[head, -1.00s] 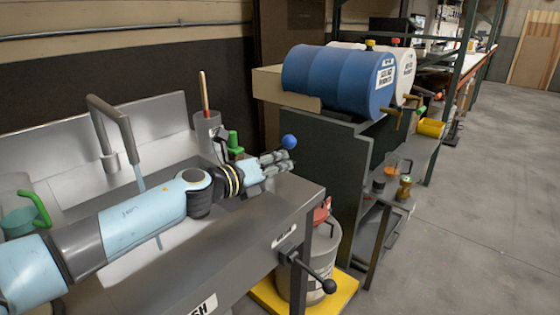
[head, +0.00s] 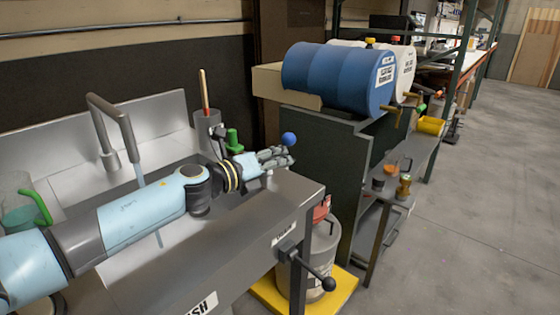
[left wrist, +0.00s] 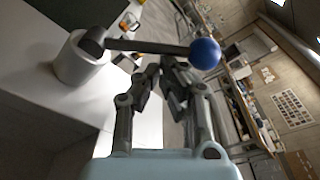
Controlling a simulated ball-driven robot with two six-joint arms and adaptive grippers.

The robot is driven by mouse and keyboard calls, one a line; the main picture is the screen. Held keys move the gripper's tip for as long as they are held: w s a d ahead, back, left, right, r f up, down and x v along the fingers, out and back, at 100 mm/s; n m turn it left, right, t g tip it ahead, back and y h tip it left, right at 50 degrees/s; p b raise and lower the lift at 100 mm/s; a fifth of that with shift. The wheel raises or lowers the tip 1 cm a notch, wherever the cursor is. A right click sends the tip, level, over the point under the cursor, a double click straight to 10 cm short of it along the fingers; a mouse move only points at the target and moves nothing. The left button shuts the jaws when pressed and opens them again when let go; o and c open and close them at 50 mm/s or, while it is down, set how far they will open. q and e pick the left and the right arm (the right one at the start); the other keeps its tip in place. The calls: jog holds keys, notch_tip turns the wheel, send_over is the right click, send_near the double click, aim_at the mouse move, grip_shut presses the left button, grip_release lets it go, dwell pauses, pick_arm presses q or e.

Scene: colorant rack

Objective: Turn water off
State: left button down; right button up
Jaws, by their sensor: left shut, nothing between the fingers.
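The sink faucet (head: 122,133) stands at the left in the head view, and a thin stream of water (head: 140,175) runs from its spout. A blue ball knob (head: 289,139) shows at my left gripper (head: 276,158). In the left wrist view the blue ball (left wrist: 205,53) sits on the end of a dark lever (left wrist: 145,47) that comes from a pale cylinder (left wrist: 80,64). My left gripper (left wrist: 164,70) is shut and empty, its fingertips close to the lever below the ball. Whether they touch cannot be told. My right gripper is not in view.
A black-knobbed handle (head: 312,272) sticks out from the sink front (head: 205,303). A bucket (head: 300,262) stands on a yellow base beneath. A blue drum (head: 335,77) lies on a dark rack at the right. The floor (head: 475,210) at the right is clear.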

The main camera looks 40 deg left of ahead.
pick_arm(q)
jog(key=shift+a+r, duration=0.1)
jog(key=shift+r, duration=0.1)
jog(key=n, duration=0.1)
jog(key=r+n, duration=0.1)
jog(key=shift+a+r+n+p, duration=0.2)
jog(key=shift+a+n+p, duration=0.1)
jog(key=shift+a+p, duration=0.05)
jog(key=n, duration=0.1)
jog(key=a+r+n, duration=0.1)
jog(key=shift+w+n+t+h, duration=0.1)
jog(key=shift+n+t+h, duration=0.2)
jog(key=shift+w+a+r+n+t+p, duration=0.15)
jog(key=shift+a+r+n, duration=0.3)
jog(key=shift+n, duration=0.6)
jog(key=shift+s+a+r+n+t+p, duration=0.1)
jog(key=shift+a+n, duration=0.55)
jog(key=shift+n, duration=0.45)
jog(key=shift+w+a+r+n+t+p, duration=0.15)
jog(key=shift+a+r+n, duration=0.3)
jog(key=shift+n, duration=0.6)
jog(key=shift+s+a+f, duration=0.1)
jog(key=shift+a+f, duration=0.05)
jog(key=shift+s+f, duration=0.1)
